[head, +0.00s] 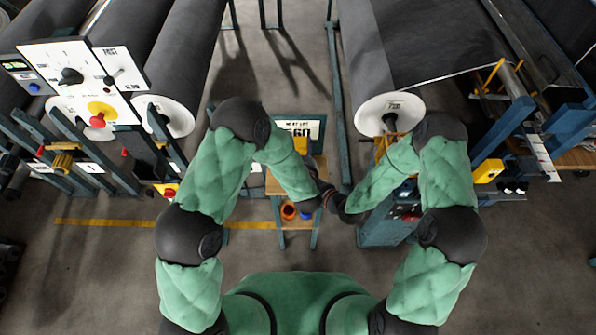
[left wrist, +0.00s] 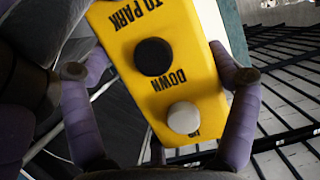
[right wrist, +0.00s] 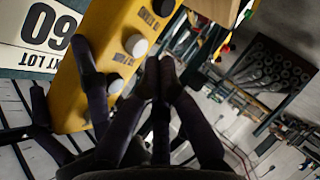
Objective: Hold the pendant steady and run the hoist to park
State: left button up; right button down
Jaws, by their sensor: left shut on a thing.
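The yellow pendant (left wrist: 165,75) fills the middle of the left wrist view, tilted. It shows a black button (left wrist: 154,57), a white button (left wrist: 184,117) and the words "TO PARK" and "DOWN". My left gripper (left wrist: 148,70) is shut on it, one purple finger on each side. In the head view both grippers are largely hidden near the wrists.
A "NEXT LOT" sign (head: 312,125) stands behind the pendant above a small wooden stand (head: 290,185). Large grey rolls (head: 170,60) lie left and right. A white control panel (head: 85,75) with a red knob is at the far left. A yellow line crosses the floor.

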pick_arm(q)
jog(key=shift+s+f, duration=0.15)
jog(key=shift+f, duration=0.15)
pick_arm(e)
jog(key=s, duration=0.5)
jog(key=shift+d+f, duration=0.1)
jog(key=shift+d, duration=0.1)
dwell(0.9)
pick_arm(q)
jog(key=o, duration=1.5)
jog(key=shift+r, duration=0.1)
jog(key=shift+c, duration=0.2)
jog(key=shift+w, duration=0.2)
jog(key=shift+r, duration=0.1)
jog(key=v, duration=0.7)
jog(key=shift+s, duration=0.3)
